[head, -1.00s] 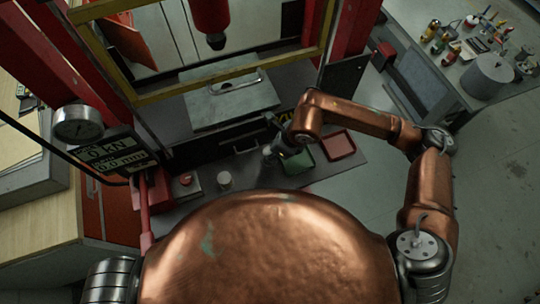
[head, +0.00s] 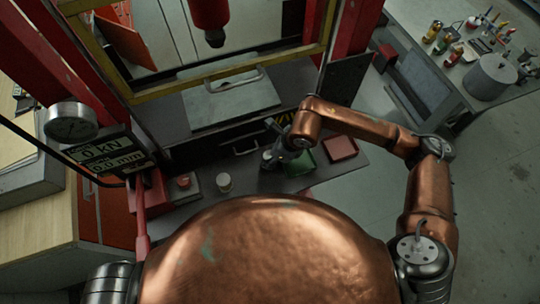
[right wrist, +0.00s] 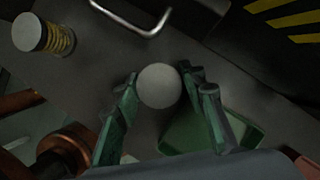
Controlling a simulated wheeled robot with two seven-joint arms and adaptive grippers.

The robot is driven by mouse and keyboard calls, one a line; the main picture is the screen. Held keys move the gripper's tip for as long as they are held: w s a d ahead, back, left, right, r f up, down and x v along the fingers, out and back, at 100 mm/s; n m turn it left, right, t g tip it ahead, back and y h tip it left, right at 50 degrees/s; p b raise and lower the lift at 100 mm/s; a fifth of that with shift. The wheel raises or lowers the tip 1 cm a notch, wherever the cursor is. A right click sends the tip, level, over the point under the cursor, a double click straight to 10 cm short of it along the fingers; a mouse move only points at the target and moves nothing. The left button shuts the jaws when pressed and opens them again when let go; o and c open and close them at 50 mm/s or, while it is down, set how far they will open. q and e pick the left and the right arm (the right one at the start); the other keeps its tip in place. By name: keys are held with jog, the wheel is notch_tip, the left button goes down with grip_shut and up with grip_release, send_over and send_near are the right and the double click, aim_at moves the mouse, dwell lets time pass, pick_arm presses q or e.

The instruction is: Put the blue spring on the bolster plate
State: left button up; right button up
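In the right wrist view a round grey disc (right wrist: 158,86), the top end of an upright piece, sits between the fingers; its sides are hidden, so I cannot see a blue colour. My right gripper (right wrist: 157,76) has its green-lit fingers on either side of it, apart, with little gap; firm contact is not clear. In the head view my right gripper (head: 277,158) is low over the bench ledge, beside the green tray. The bolster plate (head: 205,110) is the flat grey plate under the red ram, behind the ledge. My left gripper is not in view.
A pale-topped spring with yellow coils (right wrist: 57,40) stands to the left. A green tray (head: 300,168) and a red tray (head: 340,147) are at the right. A red-topped piece (head: 184,182) is further left. A yellow-framed guard (head: 215,76) crosses above the plate.

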jog(key=shift+o, duration=1.2)
